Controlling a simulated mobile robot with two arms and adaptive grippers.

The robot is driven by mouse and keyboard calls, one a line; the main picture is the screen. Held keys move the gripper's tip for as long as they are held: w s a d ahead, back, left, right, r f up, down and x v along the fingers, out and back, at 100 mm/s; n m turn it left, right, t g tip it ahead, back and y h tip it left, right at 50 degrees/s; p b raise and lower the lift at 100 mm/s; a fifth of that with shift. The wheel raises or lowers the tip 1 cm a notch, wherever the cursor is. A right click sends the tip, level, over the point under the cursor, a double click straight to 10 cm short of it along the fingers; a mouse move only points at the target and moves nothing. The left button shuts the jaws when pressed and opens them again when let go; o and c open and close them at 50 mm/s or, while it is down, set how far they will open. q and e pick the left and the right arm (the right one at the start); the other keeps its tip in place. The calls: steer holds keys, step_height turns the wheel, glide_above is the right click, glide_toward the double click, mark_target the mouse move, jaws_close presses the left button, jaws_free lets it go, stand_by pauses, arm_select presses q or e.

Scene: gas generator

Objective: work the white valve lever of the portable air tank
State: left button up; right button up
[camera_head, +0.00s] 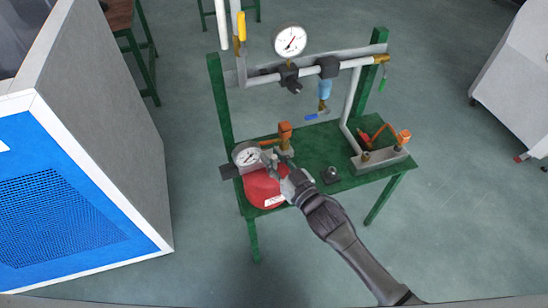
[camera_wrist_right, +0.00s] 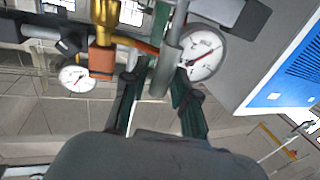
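The portable air tank (camera_head: 262,190) is a red rounded vessel with a white label, on the left end of a green table. Its round gauge (camera_head: 247,154) faces up beside my right gripper (camera_head: 274,160). The gripper is at the tank's top, over its fittings. The gauge also shows in the right wrist view (camera_wrist_right: 203,55). There my right gripper (camera_wrist_right: 158,90) has its fingers apart, with a grey bar-like part (camera_wrist_right: 168,60) between or just beyond them. I cannot tell whether they touch it, or whether it is the white lever. My left gripper is out of view.
The green table (camera_head: 318,172) also carries an orange valve (camera_head: 285,133) behind the tank and a grey block with orange fittings (camera_head: 380,160) at right. A pipe rail with a gauge (camera_head: 290,40) stands behind. A blue-fronted cabinet (camera_head: 65,220) is at left.

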jaws_close()
steer(key=shift+d, duration=0.1)
steer(key=w+d+f+m+t+b, duration=0.1)
steer(key=d+m+b, duration=0.1)
steer(key=m, duration=0.3)
steer(key=w+d+f+m+b, duration=0.1)
steer(key=d+f+m+b, duration=0.1)
steer(key=m+b, duration=0.1)
steer(key=w+d+f+m+t+b, duration=0.1)
steer(key=d+f+m+b, duration=0.1)
steer(key=m, duration=0.4)
steer(key=shift+d+f+m+t+h+b, duration=0.2)
steer(key=shift+d+m+t+h+b, duration=0.1)
steer(key=shift+b, duration=0.4)
steer(key=shift+d+f+m+t+h+b, duration=0.2)
steer(key=shift+f+m+b, duration=0.3)
steer(key=shift+m, duration=0.45)
steer(key=shift+a+f+m+t+h+b, duration=0.15)
steer(key=shift+f+m+h+b, duration=0.25)
steer(key=shift+m+b, duration=0.4)
steer(key=shift+d+f+m+t+h+b, duration=0.2)
steer(key=shift+f+m+b, duration=0.25)
steer(key=shift+m, duration=0.6)
